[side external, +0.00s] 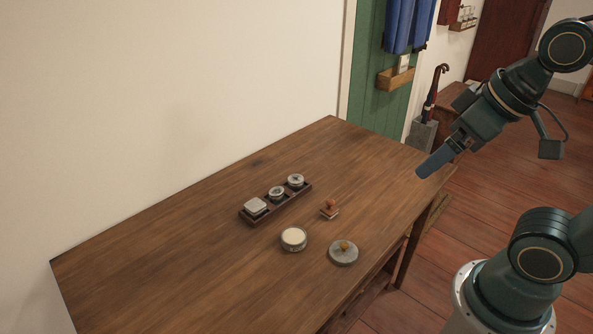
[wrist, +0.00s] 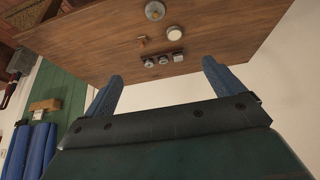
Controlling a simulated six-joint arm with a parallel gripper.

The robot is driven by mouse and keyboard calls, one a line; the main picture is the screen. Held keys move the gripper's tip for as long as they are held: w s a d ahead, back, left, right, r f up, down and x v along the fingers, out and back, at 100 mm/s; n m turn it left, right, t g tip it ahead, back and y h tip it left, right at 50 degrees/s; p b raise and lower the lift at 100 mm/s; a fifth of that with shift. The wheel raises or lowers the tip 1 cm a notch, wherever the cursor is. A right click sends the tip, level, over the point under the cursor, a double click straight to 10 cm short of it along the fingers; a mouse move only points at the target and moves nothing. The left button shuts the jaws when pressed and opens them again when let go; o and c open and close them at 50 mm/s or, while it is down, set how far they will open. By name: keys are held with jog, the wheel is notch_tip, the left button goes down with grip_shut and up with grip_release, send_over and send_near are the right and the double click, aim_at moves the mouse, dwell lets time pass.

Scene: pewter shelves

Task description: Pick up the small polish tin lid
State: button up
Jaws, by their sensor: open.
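A dark wooden rack (side external: 247,219) on the table holds three small silvery pieces in a row: a squarish one (side external: 256,205), a round one in the middle (side external: 277,192) and a round one at the far end (side external: 296,180). A larger grey disc (side external: 343,254) with an orange-brown knob lies near the front edge. I cannot tell for sure which piece is the small polish tin lid. My gripper (side external: 434,162) is open and empty, high above the table's right end. In the wrist view its blue fingers (wrist: 160,82) are spread, with the rack (wrist: 163,65) far beyond them.
A round tin with a cream-coloured top (side external: 293,238) and a small brown knobbed block (side external: 330,209) stand on the wooden table (side external: 180,260) by the rack. The table's left part is clear. A pale wall runs along its back; a green panel (side external: 370,90) stands beyond.

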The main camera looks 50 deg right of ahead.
jog(key=n+g+y, duration=0.2)
jog(key=n+y, duration=0.1)
jog(key=n, duration=0.6)
send_over(345, 244)
jog(key=s+d, duration=0.4)
notch_tip(345, 244, down, 23)
jog(key=shift+a, duration=0.2)
jog(key=shift+w, duration=0.1)
jog(key=shift+x, duration=4.2)
jog(key=shift+a+f, duration=0.1)
jog(key=shift+f, duration=0.05)
jog(key=shift+x, duration=2.45)
